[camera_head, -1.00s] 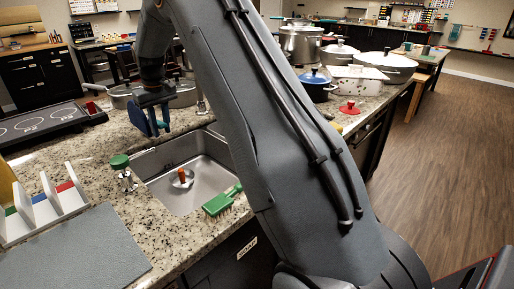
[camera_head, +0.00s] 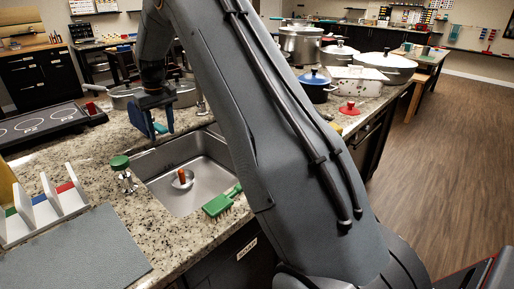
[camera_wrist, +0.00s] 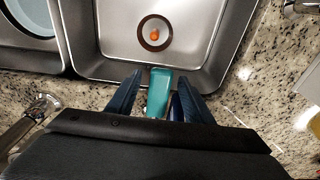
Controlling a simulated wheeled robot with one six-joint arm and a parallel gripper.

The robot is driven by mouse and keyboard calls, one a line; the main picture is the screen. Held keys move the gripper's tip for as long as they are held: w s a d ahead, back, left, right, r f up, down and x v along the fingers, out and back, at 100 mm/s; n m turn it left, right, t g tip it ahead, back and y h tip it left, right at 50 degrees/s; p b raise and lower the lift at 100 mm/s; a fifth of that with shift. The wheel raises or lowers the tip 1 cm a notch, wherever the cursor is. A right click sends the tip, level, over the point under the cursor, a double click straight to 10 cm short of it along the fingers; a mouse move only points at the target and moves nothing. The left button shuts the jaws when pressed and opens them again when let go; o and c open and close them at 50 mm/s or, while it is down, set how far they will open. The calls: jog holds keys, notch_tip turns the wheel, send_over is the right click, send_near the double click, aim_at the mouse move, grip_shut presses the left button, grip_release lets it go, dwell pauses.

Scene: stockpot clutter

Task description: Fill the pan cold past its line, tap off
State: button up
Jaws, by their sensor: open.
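In the wrist view my gripper (camera_wrist: 158,85) is open, its two dark blue fingers pointing at the sink's edge. A teal piece (camera_wrist: 158,92), possibly a tap handle, lies between the fingers; I cannot tell if either touches it. A chrome fixture (camera_wrist: 32,122), perhaps the tap, stands at lower left. In the second basin at upper left is part of a round vessel (camera_wrist: 32,15), pale blue inside, possibly the pan with water. In the head view my gripper (camera_head: 154,118) hangs over the counter behind the sink (camera_head: 205,180). My arm hides the sink's right side there.
An orange-topped drain plug (camera_head: 182,176) sits in the sink. A green brush (camera_head: 220,202) lies on its front edge and a green-capped fixture (camera_head: 120,163) stands at its left. Metal pans (camera_head: 125,100) stand behind; a cooktop (camera_head: 40,122) is at left.

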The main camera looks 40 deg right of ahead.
jog(key=shift+s+d+r+p, duration=0.1)
jog(key=shift+s+r+p, duration=0.1)
jog(key=shift+r+p, duration=1)
jog(key=shift+s+r+p, duration=0.2)
jog(key=shift+r+p, duration=0.2)
jog(key=shift+r, duration=1.45)
